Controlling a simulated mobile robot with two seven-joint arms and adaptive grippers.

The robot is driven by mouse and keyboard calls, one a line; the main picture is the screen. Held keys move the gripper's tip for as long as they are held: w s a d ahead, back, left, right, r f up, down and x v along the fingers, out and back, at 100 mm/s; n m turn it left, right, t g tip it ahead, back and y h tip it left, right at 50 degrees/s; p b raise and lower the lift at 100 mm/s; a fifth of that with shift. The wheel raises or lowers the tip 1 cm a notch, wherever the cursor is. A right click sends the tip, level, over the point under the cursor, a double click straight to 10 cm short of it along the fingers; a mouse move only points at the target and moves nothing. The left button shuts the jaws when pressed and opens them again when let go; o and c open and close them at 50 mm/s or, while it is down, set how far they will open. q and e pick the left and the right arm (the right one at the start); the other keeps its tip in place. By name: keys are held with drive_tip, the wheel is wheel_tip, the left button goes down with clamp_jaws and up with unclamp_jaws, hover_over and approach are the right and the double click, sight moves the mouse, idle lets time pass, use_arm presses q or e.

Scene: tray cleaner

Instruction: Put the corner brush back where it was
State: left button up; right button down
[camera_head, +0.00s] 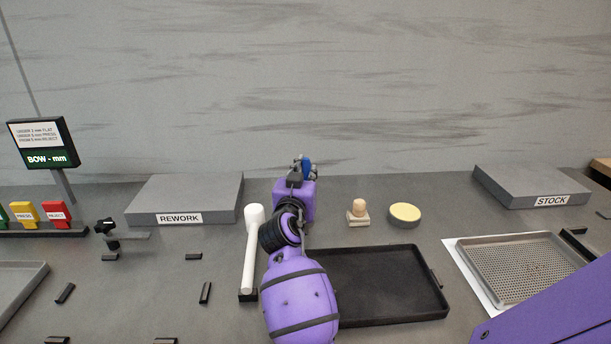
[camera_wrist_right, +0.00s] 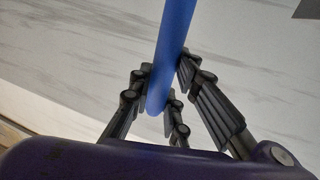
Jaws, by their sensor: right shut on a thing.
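My right gripper (camera_head: 299,172) is over the back of the table, between the rework block and the wooden-knobbed block. In the right wrist view its fingers (camera_wrist_right: 165,95) are closed around a blue rod-like handle (camera_wrist_right: 174,45), which appears to be the corner brush. In the head view only a small blue part of it (camera_head: 306,168) shows; its bristles cannot be made out. My left gripper is not in view.
A black tray (camera_head: 437,308) lies right of my arm, with a white-headed tool (camera_head: 250,245) on the left. A wooden-knobbed block (camera_head: 358,213) and yellow pad (camera_head: 404,212) stand behind the tray. REWORK (camera_head: 190,190) and STOCK (camera_head: 525,183) blocks flank; a perforated tray (camera_head: 469,241) is right.

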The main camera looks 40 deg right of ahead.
drive_tip(key=shift+f, duration=0.35)
drive_tip(key=c, duration=1.7)
unclamp_jaws()
drive_tip(key=shift+r, duration=0.1)
drive_tip(key=shift+o, duration=0.2)
drive_tip(key=shift+r, duration=0.15)
drive_tip(key=shift+s+a, duration=0.15)
drive_tip(key=shift+a, duration=0.05)
drive_tip(key=b+v, duration=0.1)
drive_tip(key=v, duration=1)
drive_tip(key=shift+s+b, duration=0.25)
drive_tip(key=shift+b, duration=0.15)
drive_tip(key=shift+a, duration=0.1)
